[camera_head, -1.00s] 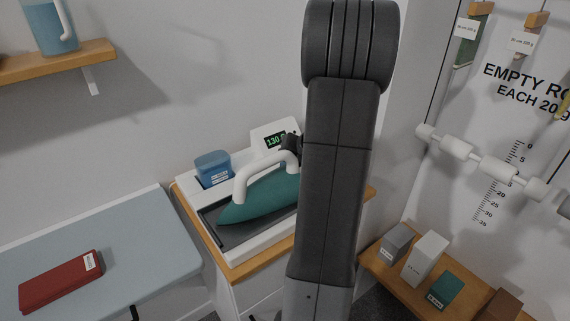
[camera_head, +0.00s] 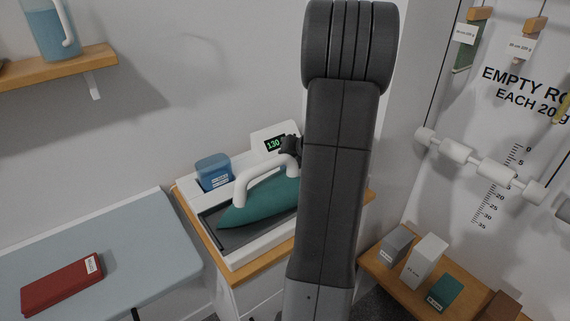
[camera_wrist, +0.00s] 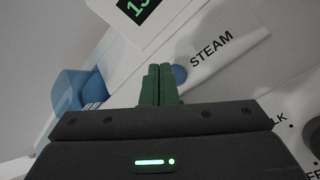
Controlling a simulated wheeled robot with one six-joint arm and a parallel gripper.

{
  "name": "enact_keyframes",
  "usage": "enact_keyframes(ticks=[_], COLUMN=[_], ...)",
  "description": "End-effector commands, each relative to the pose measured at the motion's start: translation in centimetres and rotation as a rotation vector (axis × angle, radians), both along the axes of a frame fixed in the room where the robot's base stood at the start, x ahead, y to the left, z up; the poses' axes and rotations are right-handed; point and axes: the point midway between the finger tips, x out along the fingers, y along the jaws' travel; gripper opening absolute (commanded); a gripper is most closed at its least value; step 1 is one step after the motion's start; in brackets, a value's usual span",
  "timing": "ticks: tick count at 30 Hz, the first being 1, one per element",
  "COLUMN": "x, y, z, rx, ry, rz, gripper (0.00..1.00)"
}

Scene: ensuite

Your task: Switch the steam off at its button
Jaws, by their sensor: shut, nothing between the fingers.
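The steam station (camera_head: 240,258) is white and stands on a wood-edged cabinet, with a teal iron (camera_head: 262,203) resting on it. In the wrist view, a round blue button (camera_wrist: 180,74) sits beside the printed word STEAM (camera_wrist: 211,53). My gripper (camera_wrist: 160,72) is shut and empty, its green fingertips together just left of the button and partly overlapping it in the picture. I cannot tell whether they touch it. In the head view my gripper (camera_head: 291,146) shows dark beside the display, mostly hidden by my arm; the button is hidden there.
A lit display (camera_head: 273,144) reads 130 in the head view. A blue tank (camera_head: 213,171) stands left of the iron's white handle (camera_head: 241,186). An ironing board (camera_head: 110,245) carries a red folded item (camera_head: 62,286). Several boxes sit on a low shelf (camera_head: 385,268) at right.

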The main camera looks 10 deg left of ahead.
Motion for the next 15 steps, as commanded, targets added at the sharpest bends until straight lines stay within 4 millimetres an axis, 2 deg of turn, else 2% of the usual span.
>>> enact_keyframes(ticks=[1,11,15], x=[0.0,0.01,0.01], y=[0.01,0.01,0.01], z=[0.55,0.56,1.22], rx=[0.0,0.0,0.0], ry=[0.0,-0.001,-0.001], rz=[0.0,-0.001,-0.001], gripper=[0.0,0.0,0.0])
